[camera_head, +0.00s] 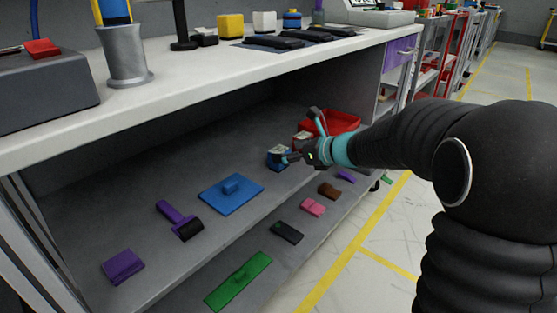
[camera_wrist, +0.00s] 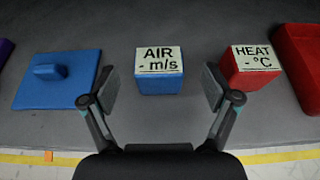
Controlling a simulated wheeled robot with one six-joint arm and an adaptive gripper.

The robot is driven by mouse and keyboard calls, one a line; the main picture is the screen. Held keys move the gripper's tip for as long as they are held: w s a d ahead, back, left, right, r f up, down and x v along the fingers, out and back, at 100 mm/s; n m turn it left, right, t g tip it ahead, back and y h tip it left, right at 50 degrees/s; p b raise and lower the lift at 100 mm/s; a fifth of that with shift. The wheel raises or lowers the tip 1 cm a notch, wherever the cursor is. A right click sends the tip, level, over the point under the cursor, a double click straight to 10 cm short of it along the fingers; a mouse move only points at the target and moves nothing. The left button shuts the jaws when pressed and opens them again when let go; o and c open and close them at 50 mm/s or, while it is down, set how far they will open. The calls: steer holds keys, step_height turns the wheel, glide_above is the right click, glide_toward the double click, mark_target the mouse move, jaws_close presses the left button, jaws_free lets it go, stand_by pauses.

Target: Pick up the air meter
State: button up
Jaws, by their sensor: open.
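The air meter (camera_wrist: 159,72) is a blue block with a white top label reading "AIR - m/s". In the wrist view it stands on the grey shelf, centred ahead of my gripper (camera_wrist: 159,95). The two fingers are open, one toward each side of the block, and nothing is held. I cannot tell from these frames whether a finger touches the block.
A red heat meter (camera_wrist: 250,66) stands close to the right, with a red bin (camera_wrist: 299,62) beyond it. A blue plate with a handle (camera_wrist: 57,80) lies to the left. The white worktop (camera_head: 200,84) overhangs the shelf. Several tools lie along the lower shelf's front.

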mark_target(283, 151)
steer(key=x, duration=0.3)
steer(key=shift+w+a+f, duration=0.2)
steer(key=shift+a, duration=0.1)
steer(key=shift+c, duration=0.2)
steer(key=c, duration=1.3)
